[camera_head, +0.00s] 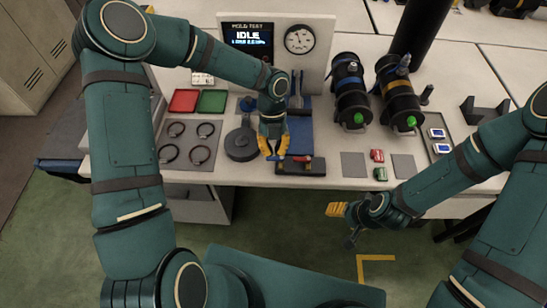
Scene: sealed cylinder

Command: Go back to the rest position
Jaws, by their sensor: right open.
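My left gripper (273,154), with orange fingers, points down over the bench in front of the test stand, just above a small dark block with a red part (303,164). Whether its fingers are open or closed on something cannot be made out. My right gripper (336,210), with yellow fingers, is open and empty. It points left, in front of the bench's front edge and over the floor.
The test panel screen (248,37) reads IDLE, beside a round gauge (299,39). Small red (377,155) and green (380,174) parts lie right. The floor (300,228) is clear.

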